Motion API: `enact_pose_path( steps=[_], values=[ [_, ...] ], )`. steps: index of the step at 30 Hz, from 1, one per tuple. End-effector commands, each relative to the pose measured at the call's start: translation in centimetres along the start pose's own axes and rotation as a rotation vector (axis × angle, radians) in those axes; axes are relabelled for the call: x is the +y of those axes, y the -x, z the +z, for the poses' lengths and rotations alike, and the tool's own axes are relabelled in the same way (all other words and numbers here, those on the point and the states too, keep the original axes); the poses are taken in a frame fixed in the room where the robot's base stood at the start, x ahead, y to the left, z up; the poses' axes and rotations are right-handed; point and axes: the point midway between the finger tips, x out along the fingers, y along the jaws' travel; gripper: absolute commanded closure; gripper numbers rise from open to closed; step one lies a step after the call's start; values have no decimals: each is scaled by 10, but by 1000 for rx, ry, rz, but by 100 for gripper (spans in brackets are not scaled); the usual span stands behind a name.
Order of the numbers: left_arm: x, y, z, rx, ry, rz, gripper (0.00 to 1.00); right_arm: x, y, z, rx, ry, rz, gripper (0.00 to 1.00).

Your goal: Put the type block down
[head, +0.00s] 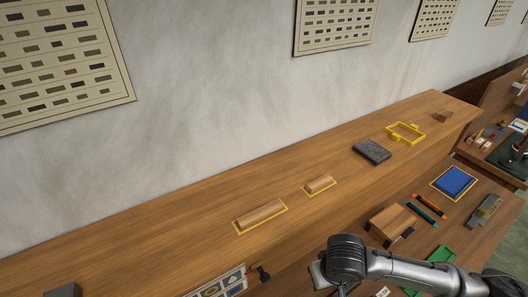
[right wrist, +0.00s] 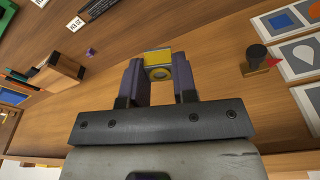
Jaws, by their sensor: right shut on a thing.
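My right gripper (right wrist: 159,78) is shut on a small yellow block with a round grey mark on its face, seemingly the type block (right wrist: 158,57). The block sits between the dark fingers, over a wooden surface; I cannot tell whether it touches it. In the head view my right arm comes in from the lower right, and its gripper is mostly hidden at the bottom edge. The block does not show there. My left gripper is not in view.
Two wooden pieces (head: 262,214) (head: 320,184) lie in yellow outlines on the long shelf. A grey slab (head: 372,151) and yellow frame (head: 405,133) are farther right. A dark knob (right wrist: 257,54) and picture cards (right wrist: 298,62) are right of the gripper; a wooden box (right wrist: 57,72) is left.

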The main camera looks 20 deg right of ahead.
Motion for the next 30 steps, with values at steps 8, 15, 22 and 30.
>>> enact_pose_path(
  steps=[8,15,22,30],
  values=[
    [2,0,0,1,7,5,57,-40,81,-63,9,64,-12,100],
    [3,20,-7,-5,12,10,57,-42,146,-85,6,71,-8,100],
    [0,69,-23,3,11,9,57,-42,190,-70,18,72,-3,100],
    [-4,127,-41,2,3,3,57,-40,242,-46,18,72,-4,100]
  ],
)
